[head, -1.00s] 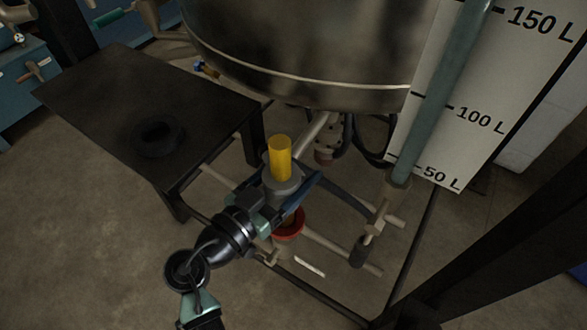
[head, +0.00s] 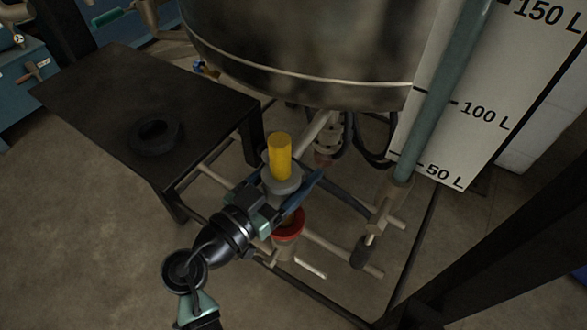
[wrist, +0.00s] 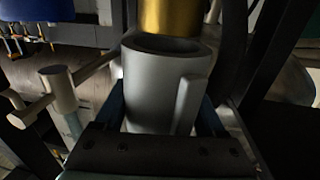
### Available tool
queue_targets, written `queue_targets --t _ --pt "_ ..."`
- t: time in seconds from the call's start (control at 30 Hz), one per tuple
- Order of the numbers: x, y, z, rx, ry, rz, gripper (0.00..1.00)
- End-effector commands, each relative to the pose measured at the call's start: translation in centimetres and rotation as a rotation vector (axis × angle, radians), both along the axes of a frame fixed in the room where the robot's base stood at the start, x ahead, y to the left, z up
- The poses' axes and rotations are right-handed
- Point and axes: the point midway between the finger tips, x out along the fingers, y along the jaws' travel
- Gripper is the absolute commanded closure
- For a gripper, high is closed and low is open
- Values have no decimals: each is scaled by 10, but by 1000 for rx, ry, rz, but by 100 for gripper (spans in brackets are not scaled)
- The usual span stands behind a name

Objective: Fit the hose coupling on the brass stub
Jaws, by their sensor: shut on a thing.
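The grey hose coupling (head: 282,187) is a thick sleeve with a side rib, held roughly upright between the fingers of my gripper (wrist: 163,122). It fills the middle of the wrist view (wrist: 155,88), its dark open mouth facing up. The brass stub (head: 280,157) is a yellow cylinder directly above the coupling; its lower part also shows in the wrist view (wrist: 170,17). There its lower edge lies over the back of the coupling's mouth. I cannot tell whether it is inside the mouth or just above it.
A red-rimmed fitting (head: 289,224) is just below my gripper. The steel tank (head: 300,60) hangs close behind, with a level board (head: 460,120) at right. A dark table (head: 95,95) at left bears a black ring (head: 155,136). Frame pipes (head: 330,250) cross below.

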Motion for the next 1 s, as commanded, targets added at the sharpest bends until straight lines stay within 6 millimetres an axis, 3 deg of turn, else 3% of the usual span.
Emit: queue_targets --t 1.0 --pt "0 0 -11 0 -4 0 100"
